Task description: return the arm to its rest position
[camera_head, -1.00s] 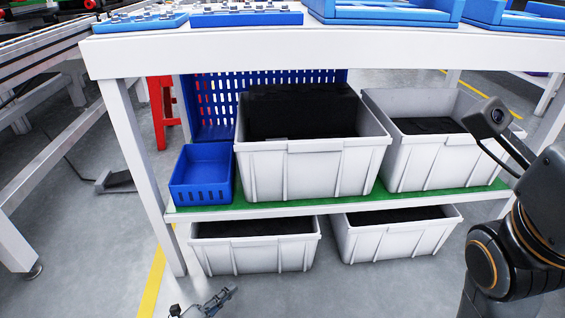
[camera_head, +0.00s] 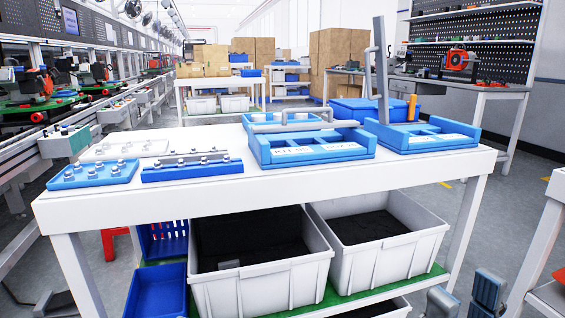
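My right gripper (camera_head: 463,298) shows at the bottom right edge of the head view. Its two grey-blue fingers stand apart with a gap between them, so it looks open, and nothing shows between them. It is in front of the white table, near its right front leg, and the rest of that arm is out of frame.
The white table (camera_head: 330,188) bears blue trays (camera_head: 318,146) and small-part plates. Grey bins (camera_head: 262,284) and a blue bin (camera_head: 157,292) stand on the green shelf (camera_head: 420,284) below. Another white table edge (camera_head: 556,190) is at right. A conveyor line runs along the left.

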